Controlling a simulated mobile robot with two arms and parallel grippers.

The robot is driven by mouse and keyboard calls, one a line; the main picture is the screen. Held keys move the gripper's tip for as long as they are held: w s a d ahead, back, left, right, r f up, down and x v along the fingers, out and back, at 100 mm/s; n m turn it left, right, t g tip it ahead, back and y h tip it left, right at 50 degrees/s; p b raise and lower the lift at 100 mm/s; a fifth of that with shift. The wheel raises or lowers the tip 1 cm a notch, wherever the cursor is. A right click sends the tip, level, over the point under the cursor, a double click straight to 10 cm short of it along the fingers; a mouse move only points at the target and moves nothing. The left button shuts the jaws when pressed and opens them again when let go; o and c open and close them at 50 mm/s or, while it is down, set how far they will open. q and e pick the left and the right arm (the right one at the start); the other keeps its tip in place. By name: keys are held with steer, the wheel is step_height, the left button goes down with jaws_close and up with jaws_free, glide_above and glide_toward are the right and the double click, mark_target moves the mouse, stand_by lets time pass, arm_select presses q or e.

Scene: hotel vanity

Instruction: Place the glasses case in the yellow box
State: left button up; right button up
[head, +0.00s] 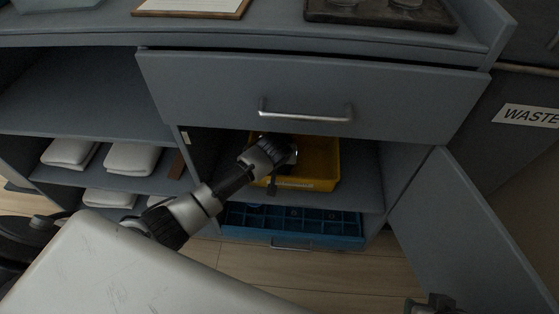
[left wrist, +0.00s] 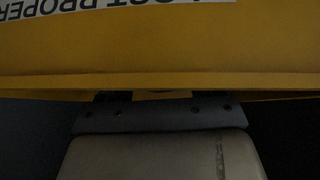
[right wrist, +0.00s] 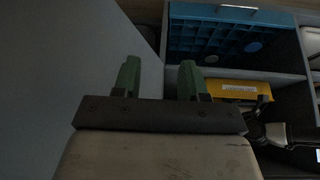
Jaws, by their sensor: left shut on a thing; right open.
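The yellow box (head: 318,165) stands on the cabinet shelf under the drawer. Its labelled front wall (left wrist: 150,45) fills the top of the left wrist view, upside down. My left gripper (head: 282,150) is at the box, over its left part. Its fingers (left wrist: 158,97) reach past the rim and are mostly hidden behind the front wall. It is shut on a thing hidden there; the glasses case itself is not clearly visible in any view. My right gripper (right wrist: 158,80) is open and empty, low at the right near the open door. The box also shows in the right wrist view (right wrist: 238,90).
A blue compartment tray (head: 290,222) is below the box. The open door (head: 465,235) stands at the right. Folded towels (head: 130,160) lie on the left shelves. A dark tray (head: 380,14) is on the countertop.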

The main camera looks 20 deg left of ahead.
arm_select(q)
steer(key=shift+d+f+b, duration=0.1)
steer(key=shift+f+b, duration=0.5)
steer(key=shift+f, duration=0.1)
arm_select(e)
steer(key=shift+w+a+r+t+y, duration=0.15)
steer(key=shift+w+a+r+t, duration=0.15)
steer(key=shift+w+t, duration=0.45)
steer(key=shift+w+a+r+t+y, duration=0.2)
steer(key=shift+w+a+t, duration=0.25)
steer(key=shift+w, duration=0.45)
steer(key=shift+w+a+r+t+y, duration=0.15)
steer(key=shift+w+a+r+t, duration=0.15)
steer(key=shift+w+t, duration=0.45)
steer(key=shift+w, duration=0.1)
arm_select(q)
steer(key=shift+f, duration=0.15)
steer(key=o, duration=0.9)
steer(key=shift+o, duration=0.2)
arm_select(e)
steer(key=shift+a, duration=0.1)
